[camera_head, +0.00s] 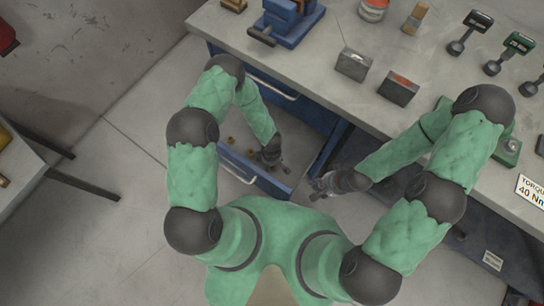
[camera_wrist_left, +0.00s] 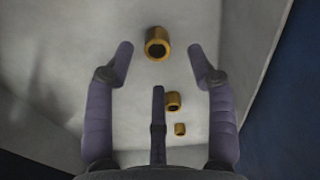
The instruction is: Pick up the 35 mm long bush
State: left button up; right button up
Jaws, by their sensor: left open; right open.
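Three brass-coloured hollow bushes lie in the open drawer (camera_head: 258,178). In the left wrist view, the largest bush (camera_wrist_left: 157,43) is at the top, between and slightly beyond my fingertips. A medium bush (camera_wrist_left: 172,101) and the smallest bush (camera_wrist_left: 180,129) lie lower, right of the dark middle finger. Which one is 35 mm long I cannot tell by sight. My left gripper (camera_head: 272,161) is open and empty over the drawer's right part. My right gripper (camera_head: 325,186) is open and empty, outside the drawer to its right.
The grey workbench (camera_head: 330,30) stands above the drawer and holds a blue vise (camera_head: 288,20), two metal blocks, a can, a brush and several gauge-like tools. The drawer walls lie close around my left gripper. Open floor shows to the left.

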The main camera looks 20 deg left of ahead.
aim_at(272, 167)
pick_arm(q)
jog(key=shift+w+f+b, duration=0.1)
jog(key=shift+f+b, duration=1.55)
jog(key=shift+f, duration=1.05)
jog(key=shift+r, duration=0.1)
grip_shut()
